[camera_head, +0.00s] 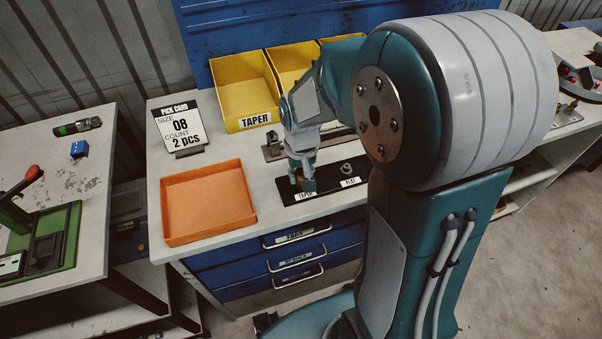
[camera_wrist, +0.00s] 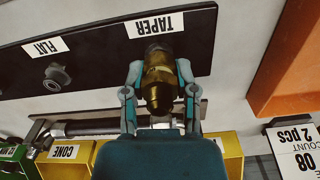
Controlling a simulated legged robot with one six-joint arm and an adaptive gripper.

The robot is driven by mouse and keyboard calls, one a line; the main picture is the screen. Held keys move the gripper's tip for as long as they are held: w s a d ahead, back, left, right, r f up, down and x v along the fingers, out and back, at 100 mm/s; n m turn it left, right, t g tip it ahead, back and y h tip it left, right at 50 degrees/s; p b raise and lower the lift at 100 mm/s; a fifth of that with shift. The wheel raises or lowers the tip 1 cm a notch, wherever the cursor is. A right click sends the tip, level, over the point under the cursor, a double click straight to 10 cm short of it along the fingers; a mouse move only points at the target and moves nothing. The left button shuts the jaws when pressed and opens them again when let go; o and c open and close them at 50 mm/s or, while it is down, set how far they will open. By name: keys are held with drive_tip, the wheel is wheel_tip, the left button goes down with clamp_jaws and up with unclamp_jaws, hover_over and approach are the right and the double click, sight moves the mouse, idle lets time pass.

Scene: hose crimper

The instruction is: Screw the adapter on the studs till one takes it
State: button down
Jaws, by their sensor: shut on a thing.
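A brass adapter (camera_wrist: 158,80) is between the two teal fingers of my gripper (camera_wrist: 159,92) in the wrist view. My gripper (camera_head: 302,182) is shut on it, low over the black stud board (camera_head: 325,180) at the TAPER label (camera_wrist: 155,24). The adapter covers the place of the taper stud, so I cannot tell whether it is threaded on or only close to it. The flat stud (camera_head: 346,168) stands bare to the right in the head view, by the FLAT label (camera_head: 350,182). It also shows in the wrist view (camera_wrist: 57,75).
An empty orange tray (camera_head: 208,202) lies left of the board. Yellow bins (camera_head: 246,92) stand behind, one labelled TAPER. A pick card (camera_head: 180,126) reads size 08, count 2 pcs. A side bench (camera_head: 60,165) with a green-based device is at the left.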

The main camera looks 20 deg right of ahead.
drive_tip(key=m, duration=0.3)
drive_tip(key=shift+c, duration=1.5)
unclamp_jaws()
wheel_tip(320, 180, up, 12)
drive_tip(key=shift+a+f, duration=0.1)
drive_tip(key=s+r+n+t, duration=0.2)
drive_tip(key=s, duration=0.5)
drive_tip(key=s+r+n+t, duration=0.2)
drive_tip(key=s+r+t, duration=0.1)
drive_tip(key=s, duration=0.4)
drive_tip(key=shift+r+t, duration=0.25)
drive_tip(key=shift+t, duration=0.05)
